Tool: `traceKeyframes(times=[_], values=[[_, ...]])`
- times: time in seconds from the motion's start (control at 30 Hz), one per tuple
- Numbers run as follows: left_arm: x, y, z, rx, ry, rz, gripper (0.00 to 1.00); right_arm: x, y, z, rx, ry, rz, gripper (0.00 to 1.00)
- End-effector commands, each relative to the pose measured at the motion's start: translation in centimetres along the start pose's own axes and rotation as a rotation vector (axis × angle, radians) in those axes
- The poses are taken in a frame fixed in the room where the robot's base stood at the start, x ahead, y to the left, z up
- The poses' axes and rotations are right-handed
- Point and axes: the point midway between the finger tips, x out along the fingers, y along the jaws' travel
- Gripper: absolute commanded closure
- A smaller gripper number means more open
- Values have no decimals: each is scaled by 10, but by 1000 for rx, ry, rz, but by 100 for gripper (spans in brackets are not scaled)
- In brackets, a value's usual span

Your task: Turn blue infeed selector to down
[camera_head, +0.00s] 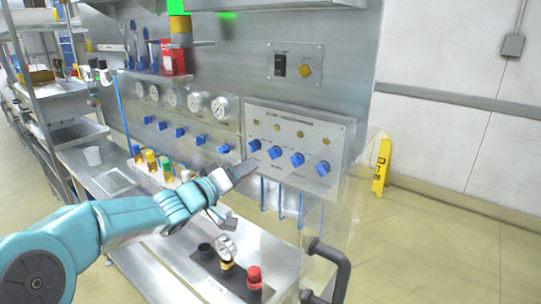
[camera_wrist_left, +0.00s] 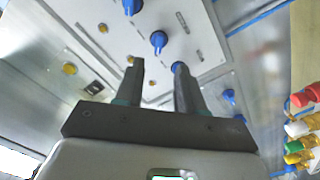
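A light metal panel (camera_head: 291,136) carries a row of blue selector knobs. From left to right in the head view they are the first knob (camera_head: 255,145), second knob (camera_head: 275,152), third knob (camera_head: 297,160) and rightmost knob (camera_head: 323,169). Their labels are too small to read, so I cannot tell which is the infeed selector. My left gripper (camera_head: 246,170) is just in front of the panel's lower left. In the left wrist view its fingers (camera_wrist_left: 158,70) are apart with nothing between them. One blue knob (camera_wrist_left: 178,67) shows beside the right fingertip and another (camera_wrist_left: 158,40) lies beyond the gap.
Gauges (camera_head: 196,103) and smaller blue knobs (camera_head: 200,140) are left of the panel. Below stand colored-cap bottles (camera_head: 152,161) and a red-topped fitting (camera_head: 254,276) on the bench. A clear guard (camera_head: 352,190) and a dark curved handle (camera_head: 343,270) are at right.

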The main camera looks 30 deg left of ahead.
Motion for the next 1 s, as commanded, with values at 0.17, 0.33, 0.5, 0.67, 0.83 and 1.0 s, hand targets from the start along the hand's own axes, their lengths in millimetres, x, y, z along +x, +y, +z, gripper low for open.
traceKeyframes(times=[0.17, 0.33, 0.5, 0.67, 0.83, 1.0], values=[[44, 1, 0, 0, -2, 1, 62, -6, -2, 0, 0, -1, 0, 57], [78, 2, 0, 0, -1, 1, 62, -10, -4, 0, 0, -1, 0, 57], [98, 1, -1, 0, 0, 0, 62, -13, -5, 0, 0, 0, 0, 57], [104, 1, -1, 1, 1, 0, 62, -14, -5, 0, 0, -1, 0, 57], [103, 0, 0, 1, 1, 0, 62, -13, -5, 0, 0, 0, 0, 57], [103, 0, 0, 1, 1, -1, 100, -13, -5, 0, 0, 0, 0, 57]])
